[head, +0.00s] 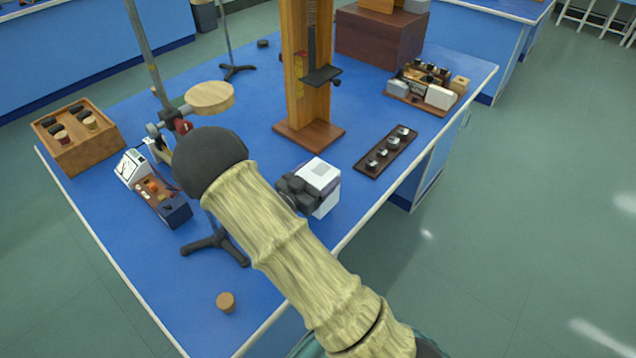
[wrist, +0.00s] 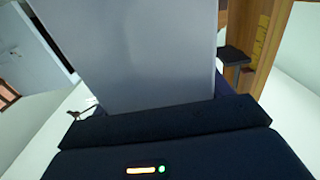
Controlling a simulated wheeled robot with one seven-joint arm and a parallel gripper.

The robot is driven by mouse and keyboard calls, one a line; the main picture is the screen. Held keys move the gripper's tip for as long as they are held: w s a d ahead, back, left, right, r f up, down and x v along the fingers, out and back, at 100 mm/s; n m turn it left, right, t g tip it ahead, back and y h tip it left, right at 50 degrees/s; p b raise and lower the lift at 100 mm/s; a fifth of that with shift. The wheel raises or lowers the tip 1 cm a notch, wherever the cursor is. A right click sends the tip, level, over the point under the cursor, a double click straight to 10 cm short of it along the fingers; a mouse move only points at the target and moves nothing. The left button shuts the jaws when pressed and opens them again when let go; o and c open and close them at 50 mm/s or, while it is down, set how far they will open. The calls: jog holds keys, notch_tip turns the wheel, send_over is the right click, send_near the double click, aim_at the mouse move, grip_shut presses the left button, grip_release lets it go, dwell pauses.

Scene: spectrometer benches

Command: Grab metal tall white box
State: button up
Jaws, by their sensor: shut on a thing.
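The tall white box (head: 323,178) stands near the right edge of the blue bench in the head view, with a pale top and a greyish side. My gripper (head: 300,191) is at its left side and is shut on it. In the wrist view the box (wrist: 150,55) fills the upper middle as a plain grey-white face, right against the dark gripper body (wrist: 165,118). The fingertips are hidden behind the box there. I cannot tell whether the box is clear of the bench.
A wooden stand (head: 308,90) rises behind the box. A dark tray with small metal weights (head: 385,152) lies to its right. A ring stand base (head: 215,248), a meter box (head: 150,185) and a cork (head: 226,302) are to the left. Open floor lies right of the bench.

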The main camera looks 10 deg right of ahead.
notch_tip(320, 180, up, 8)
jog(key=shift+f, duration=0.2)
